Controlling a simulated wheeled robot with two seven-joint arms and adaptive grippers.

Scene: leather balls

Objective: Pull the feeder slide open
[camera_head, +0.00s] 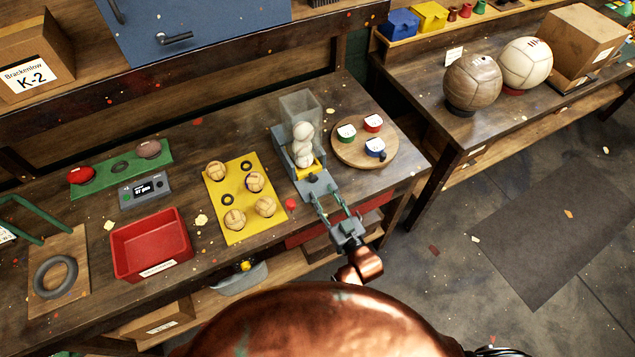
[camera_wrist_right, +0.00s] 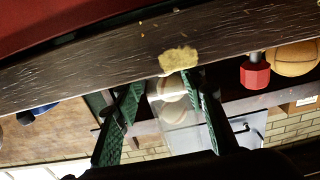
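The feeder (camera_head: 283,150) stands near the front edge of the bench, with a clear hopper (camera_head: 301,103) holding several pale balls (camera_head: 303,145). A yellow strip (camera_head: 306,171) and a grey piece (camera_head: 315,187), apparently the slide's front, show at its near end. My right gripper (camera_head: 332,203) is at that near end, its green fingers spread and pointing at the feeder. The right wrist view shows the fingers (camera_wrist_right: 163,105) apart, with the clear hopper and balls seen between them. Whether a finger touches the slide cannot be told. My left gripper is not in view.
A red knob (camera_head: 290,204) and a yellow mat (camera_head: 230,222) with balls lie left of the feeder. A round wooden board (camera_head: 350,151) with small tins is at its right. A red tray (camera_head: 150,245) sits further left.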

